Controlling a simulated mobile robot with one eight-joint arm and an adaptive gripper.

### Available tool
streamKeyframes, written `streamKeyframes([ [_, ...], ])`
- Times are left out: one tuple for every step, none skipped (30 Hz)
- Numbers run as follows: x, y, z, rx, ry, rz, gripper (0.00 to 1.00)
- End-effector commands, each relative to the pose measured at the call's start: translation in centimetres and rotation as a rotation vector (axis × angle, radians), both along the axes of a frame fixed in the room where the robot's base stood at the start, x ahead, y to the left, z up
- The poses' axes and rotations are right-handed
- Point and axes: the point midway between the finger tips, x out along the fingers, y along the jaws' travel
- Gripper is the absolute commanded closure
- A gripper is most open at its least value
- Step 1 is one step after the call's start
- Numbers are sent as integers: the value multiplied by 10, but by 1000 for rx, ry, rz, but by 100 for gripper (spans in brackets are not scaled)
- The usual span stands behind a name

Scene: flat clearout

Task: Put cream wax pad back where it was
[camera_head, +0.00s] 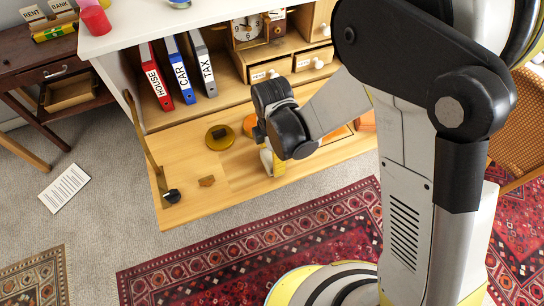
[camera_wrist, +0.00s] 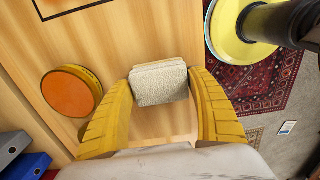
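The cream wax pad (camera_wrist: 158,84) is a rough, pale block between the yellow fingertips of my gripper (camera_wrist: 160,82) in the wrist view. Both fingers appear to touch its sides, so the gripper looks shut on it. In the head view my gripper (camera_head: 272,163) points down over the lowered wooden flap (camera_head: 235,172) of the cabinet, near its front edge. A pale part of the pad (camera_head: 265,160) shows there, partly hidden by the gripper. Whether the pad touches the flap is unclear.
A dark gold round tin (camera_head: 220,137) and an orange-topped one (camera_wrist: 70,93) stand on the flap. Binders (camera_head: 181,70) stand inside the cabinet. The flap's left front is mostly clear.

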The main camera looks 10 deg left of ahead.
Motion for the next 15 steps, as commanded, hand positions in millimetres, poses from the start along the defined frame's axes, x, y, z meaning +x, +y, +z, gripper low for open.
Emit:
streamKeyframes([
  [0, 0, 0, 0, 0, 0, 16],
  [0, 0, 0, 0, 0, 0, 11],
  [0, 0, 0, 0, 0, 0, 11],
  [0, 0, 0, 0, 0, 0, 11],
  [0, 0, 0, 0, 0, 0, 11],
  [0, 0, 0, 0, 0, 0, 11],
  [0, 0, 0, 0, 0, 0, 11],
  [0, 0, 0, 0, 0, 0, 11],
  [0, 0, 0, 0, 0, 0, 11],
  [0, 0, 1, 0, 0, 0, 11],
  [0, 0, 1, 0, 0, 0, 11],
  [0, 0, 3, 0, 0, 0, 11],
  [0, 0, 5, 0, 0, 0, 11],
  [0, 0, 8, 0, 0, 0, 11],
  [0, 0, 14, 0, 0, 0, 11],
])
